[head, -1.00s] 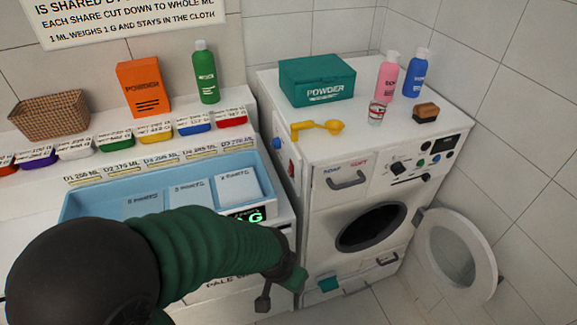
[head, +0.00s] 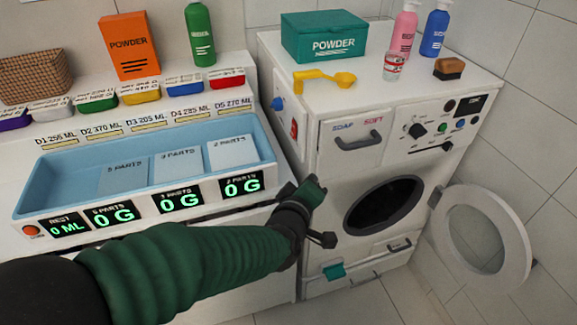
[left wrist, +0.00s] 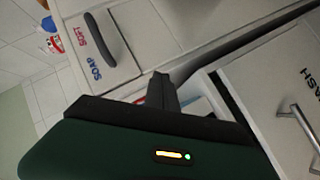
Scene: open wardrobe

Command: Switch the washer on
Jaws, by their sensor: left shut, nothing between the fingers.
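The white washer (head: 335,215) stands right of the counter with its round door (head: 483,230) open to the right. Its front panel has a black dial (head: 417,130), a green button (head: 442,127), a blue button (head: 460,124) and a dark display (head: 471,105). A red part (head: 293,128) and a blue knob (head: 277,103) sit on its left side. My left gripper (head: 312,190) is shut and empty, before the washer's left front edge, below the soap drawer (head: 350,137). In the left wrist view its dark fingers (left wrist: 161,90) show near the drawer handle (left wrist: 104,38). My right gripper is out of view.
A teal powder box (head: 323,37), yellow scoop (head: 325,79), cup (head: 392,67), sponge (head: 449,69), pink bottle (head: 404,30) and blue bottle (head: 434,32) stand on the washer. The blue divided tray (head: 75,207) has displays along its front. The open door takes up floor room at right.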

